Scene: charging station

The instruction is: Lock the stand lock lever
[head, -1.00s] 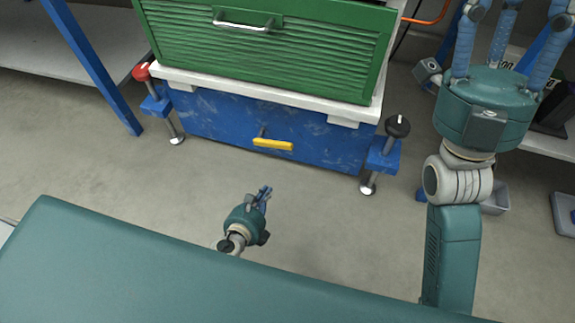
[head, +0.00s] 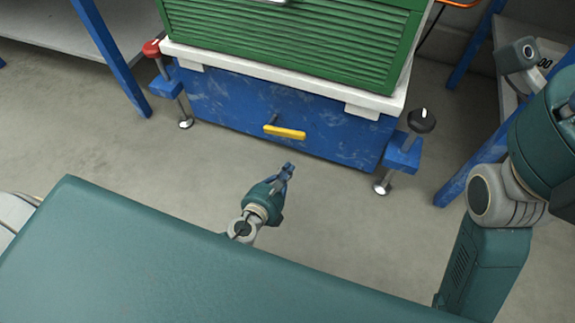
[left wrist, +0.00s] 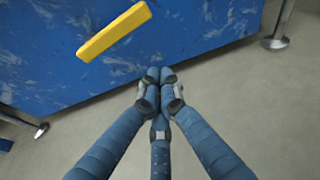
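The stand lock lever is a yellow bar (head: 285,132) on a short grey pin, on the front of the blue stand (head: 235,105). It lies nearly level, its right end slightly lower in the head view. It shows at the upper left in the left wrist view (left wrist: 115,30), unobstructed. My left gripper (head: 288,169) is below the lever and apart from it, pointing toward the stand. Its blue fingertips (left wrist: 158,76) are drawn together with nothing between them. My right gripper (head: 552,135) is at the right edge, its fingers mostly out of frame.
A green drawer cabinet (head: 290,45) stands on a white top above the blue stand. A red-knobbed foot (head: 152,48) is at the stand's left and a black-knobbed foot (head: 422,120) at its right. Blue table legs rise at both sides. The floor in front of the stand is clear.

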